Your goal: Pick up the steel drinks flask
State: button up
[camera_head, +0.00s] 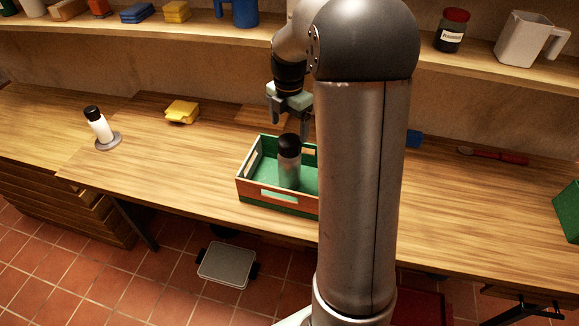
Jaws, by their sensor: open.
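A steel drinks flask (289,172) with a black cap stands upright inside a crate (262,201) with a green lining and orange-brown outer walls. My gripper (289,119) is open and empty, pointing down. In the picture it appears just above the flask's cap; its exact depth relative to the flask is hard to tell. My arm hides the right part of the crate.
A white bottle with a black cap (99,126) stands on a grey disc (109,142) at the left. A yellow folded stack (182,111) lies behind. A red-handled tool (493,156) and a green box (568,212) are at the right. A shelf (150,30) runs along the back.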

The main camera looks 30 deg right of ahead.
aim_at(290, 140)
jog(key=shift+s+a+f+p, duration=0.1)
jog(key=shift+s+f+p, duration=0.1)
jog(key=shift+f, duration=0.75)
jog(key=shift+s+d+f+p, duration=0.1)
jog(key=shift+f+p, duration=0.1)
jog(key=shift+f, duration=0.8)
jog(key=shift+s+a+f+p, duration=0.1)
jog(key=shift+f+p, duration=0.1)
jog(key=shift+f, duration=0.75)
jog(key=c, duration=1.6)
jog(key=shift+r, duration=0.1)
